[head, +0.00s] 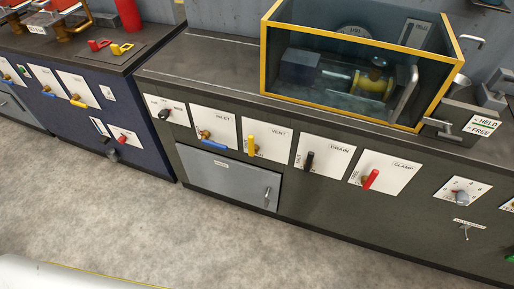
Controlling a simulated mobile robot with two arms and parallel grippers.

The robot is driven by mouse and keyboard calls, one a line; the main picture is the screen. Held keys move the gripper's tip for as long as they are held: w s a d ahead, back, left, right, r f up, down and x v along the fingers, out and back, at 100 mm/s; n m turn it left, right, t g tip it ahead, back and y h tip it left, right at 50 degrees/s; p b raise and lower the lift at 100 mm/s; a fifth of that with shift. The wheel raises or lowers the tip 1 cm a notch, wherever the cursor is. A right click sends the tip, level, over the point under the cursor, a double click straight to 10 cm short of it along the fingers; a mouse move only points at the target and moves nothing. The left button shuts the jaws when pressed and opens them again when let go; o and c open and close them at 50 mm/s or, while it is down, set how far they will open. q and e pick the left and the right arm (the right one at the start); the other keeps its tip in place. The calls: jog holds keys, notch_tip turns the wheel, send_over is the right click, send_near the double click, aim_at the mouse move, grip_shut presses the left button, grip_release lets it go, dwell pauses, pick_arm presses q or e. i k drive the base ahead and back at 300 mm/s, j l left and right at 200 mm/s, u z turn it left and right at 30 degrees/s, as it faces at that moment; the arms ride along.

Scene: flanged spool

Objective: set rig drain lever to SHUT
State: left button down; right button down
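The drain lever (308,162) has a black handle and sits on a white plate (335,153) marked DRAIN, on the front of the dark grey bench. Its handle stands roughly upright, in line with the plate's side edges. The small position words on the plate are too small to read, so I cannot tell which setting it points to. Neither of my grippers is in view.
On the same front are a blue inlet lever (214,145), a yellow vent lever (251,145) and a red clamp lever (371,179). A yellow-edged guard box (262,60) stands on top. A navy bench (60,120) stands left. The floor (240,240) in front is clear.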

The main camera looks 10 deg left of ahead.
aim_at(308, 164)
jog(key=i+j, duration=0.1)
jog(key=j, duration=2.2)
jog(key=i, duration=0.1)
